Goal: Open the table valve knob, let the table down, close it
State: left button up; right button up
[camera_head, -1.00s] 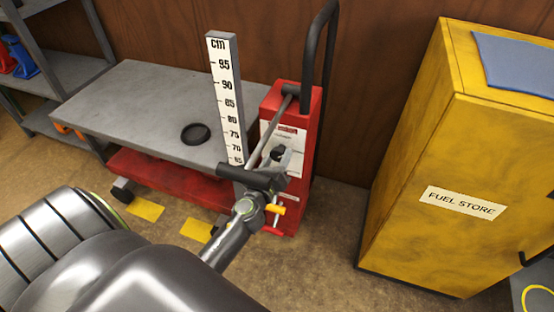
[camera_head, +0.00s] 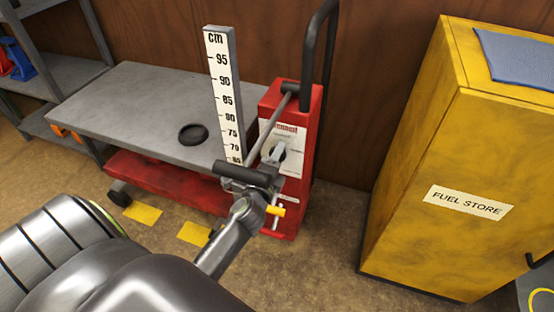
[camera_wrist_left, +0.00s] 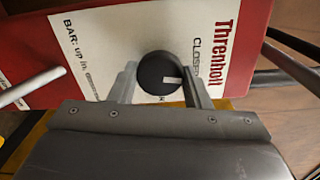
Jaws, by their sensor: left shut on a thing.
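The lift table's grey top (camera_head: 110,100) stands over its red base (camera_head: 165,182). The red pump column (camera_head: 300,180) stands at its right end. The round black valve knob (camera_wrist_left: 158,72) shows in the left wrist view, on the white label panel. Its white mark points right; "CLOSED" is printed above right, partly covered. My left gripper (camera_head: 276,152) is at the column's front, its fingers (camera_wrist_left: 157,88) shut on either side of the knob. A grey bar with a black grip (camera_head: 243,174) slants down in front of the column. My right gripper is not in view.
A white cm scale (camera_head: 226,100) stands upright at the table's front edge. A black round piece (camera_head: 193,134) lies on the table top. A yellow fuel store cabinet (camera_head: 440,160) stands at right. Yellow floor patches (camera_head: 143,213) lie in front; shelves (camera_head: 70,70) stand at left.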

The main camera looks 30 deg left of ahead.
pick_arm(q)
jog(key=shift+f+n, duration=0.1)
jog(key=shift+n, duration=0.9)
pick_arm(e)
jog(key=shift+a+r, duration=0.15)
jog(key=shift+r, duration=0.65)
pick_arm(q)
jog(key=shift+b, duration=0.3)
jog(key=o, duration=1)
jog(key=shift+s, duration=0.1)
jog(key=shift+v, duration=8.65)
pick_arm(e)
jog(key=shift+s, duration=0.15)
pick_arm(q)
jog(key=shift+a, duration=0.1)
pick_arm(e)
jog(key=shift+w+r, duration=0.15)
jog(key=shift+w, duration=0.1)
